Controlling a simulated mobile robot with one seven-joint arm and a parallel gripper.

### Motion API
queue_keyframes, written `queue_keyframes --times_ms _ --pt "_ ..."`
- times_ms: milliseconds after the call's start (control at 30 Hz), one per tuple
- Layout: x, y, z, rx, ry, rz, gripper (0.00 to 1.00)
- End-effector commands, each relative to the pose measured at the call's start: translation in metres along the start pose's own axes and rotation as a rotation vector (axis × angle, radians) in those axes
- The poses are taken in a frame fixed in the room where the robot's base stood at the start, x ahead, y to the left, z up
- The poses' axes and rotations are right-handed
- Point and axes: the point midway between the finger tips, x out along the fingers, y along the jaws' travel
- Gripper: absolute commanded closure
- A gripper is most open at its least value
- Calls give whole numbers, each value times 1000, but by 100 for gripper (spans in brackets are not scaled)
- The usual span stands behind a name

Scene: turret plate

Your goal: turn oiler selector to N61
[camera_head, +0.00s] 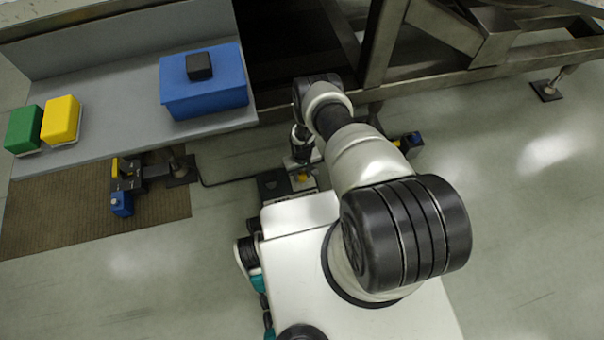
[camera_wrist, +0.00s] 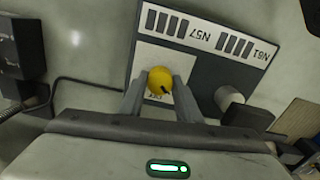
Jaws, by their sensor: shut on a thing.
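The oiler selector is a round yellow knob (camera_wrist: 158,79) with a short black mark on its lower right part. It sits on a dark plate (camera_wrist: 195,68) with a pale panel around the knob. The labels N57 (camera_wrist: 200,36) and N61 (camera_wrist: 263,54) appear upside down above and to the right of the knob. The mark points away from both. Another label below the knob is partly hidden and unreadable. My gripper (camera_wrist: 159,88) is shut on the knob, one finger on each side. In the head view the yellow knob (camera_head: 302,177) shows small beside my arm.
A grey cylindrical part (camera_wrist: 229,97) stands right of the knob. In the head view a grey bench (camera_head: 110,115) holds a blue box (camera_head: 205,95) with a black block, plus green (camera_head: 24,128) and yellow (camera_head: 61,119) boxes. A metal frame (camera_head: 480,60) stands behind my arm.

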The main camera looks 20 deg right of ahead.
Motion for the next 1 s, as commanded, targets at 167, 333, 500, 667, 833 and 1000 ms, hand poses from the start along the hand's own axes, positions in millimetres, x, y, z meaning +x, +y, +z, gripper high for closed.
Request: queue_keyframes --times_ms 167,333,500,667,833,1000 --pt "0 0 0 -89 0 0 92" --pt "0 0 0 -141 -1 0 92" --pt "0 0 0 -165 -1 0 92" --pt "0 0 0 -171 -1 0 92" --pt "0 0 0 -171 -1 0 92" --pt "0 0 0 -170 -1 0 51"
